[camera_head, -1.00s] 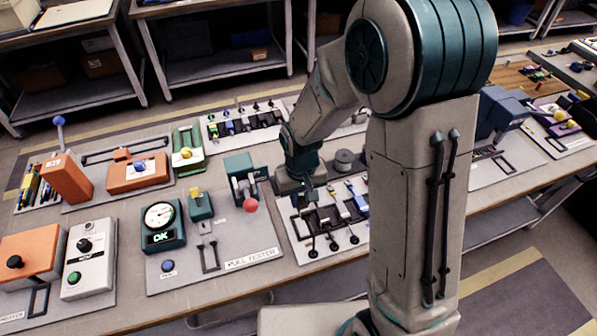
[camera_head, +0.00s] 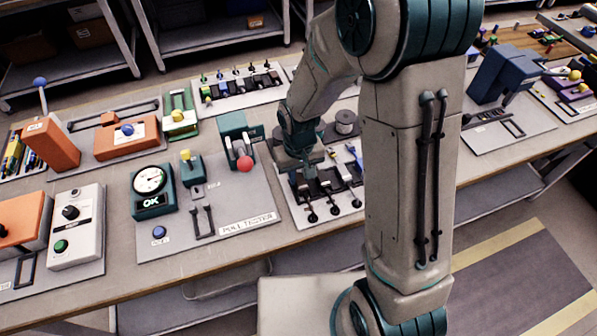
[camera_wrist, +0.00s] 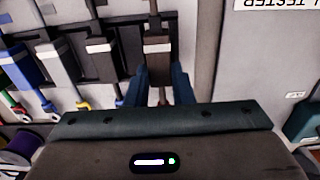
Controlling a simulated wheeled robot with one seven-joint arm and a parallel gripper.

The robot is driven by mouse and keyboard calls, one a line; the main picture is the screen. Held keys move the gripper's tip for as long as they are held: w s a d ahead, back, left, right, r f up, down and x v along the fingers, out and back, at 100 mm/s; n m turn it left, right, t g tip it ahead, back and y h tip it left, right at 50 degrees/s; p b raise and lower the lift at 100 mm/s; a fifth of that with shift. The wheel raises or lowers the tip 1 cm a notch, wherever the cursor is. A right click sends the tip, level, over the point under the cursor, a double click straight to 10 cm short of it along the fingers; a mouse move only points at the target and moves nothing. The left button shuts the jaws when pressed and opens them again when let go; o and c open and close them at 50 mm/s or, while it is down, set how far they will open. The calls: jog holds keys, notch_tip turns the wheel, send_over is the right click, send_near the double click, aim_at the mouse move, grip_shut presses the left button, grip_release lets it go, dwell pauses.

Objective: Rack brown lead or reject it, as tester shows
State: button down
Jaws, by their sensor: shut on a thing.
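My gripper (camera_wrist: 160,88) is shut on the brown lead (camera_wrist: 157,45), with a blue finger on each side of its brown body. In the head view my gripper (camera_head: 306,170) is low over the left end of the lead rack (camera_head: 322,206). In the wrist view the brown lead lines up with the end place of the black rack (camera_wrist: 122,64); I cannot tell whether it is fully seated. Blue (camera_wrist: 18,68) and white-banded (camera_wrist: 100,48) leads lie in neighbouring places.
The pull tester's red ball lever (camera_head: 244,164) stands close left of my gripper. A grey spool (camera_head: 346,122) is behind the rack. A row of small coloured parts (camera_head: 238,80) stands at the back. Orange fixtures (camera_head: 127,137) are at the left.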

jog(key=shift+f+b, duration=0.55)
jog(key=shift+f, duration=0.1)
dwell(0.5)
dwell(0.4)
jog(key=c, duration=1.2)
grip_release()
notch_tip(320, 180, up, 14)
jog(key=shift+f, duration=0.1)
jog(key=s+d+r+m+t, duration=0.1)
jog(key=s+d+r, duration=0.1)
jog(key=s+d, duration=0.2)
jog(key=s+d+r+m+t, duration=0.1)
jog(key=s+d+r, duration=0.1)
jog(key=s+d, duration=0.1)
jog(key=s+d+r+m, duration=0.1)
jog(key=s+d+r, duration=0.1)
jog(key=s+d, duration=0.2)
jog(key=shift+s+d+r+t, duration=0.15)
jog(key=shift+s+d+t, duration=0.15)
jog(key=shift+s+t, duration=0.15)
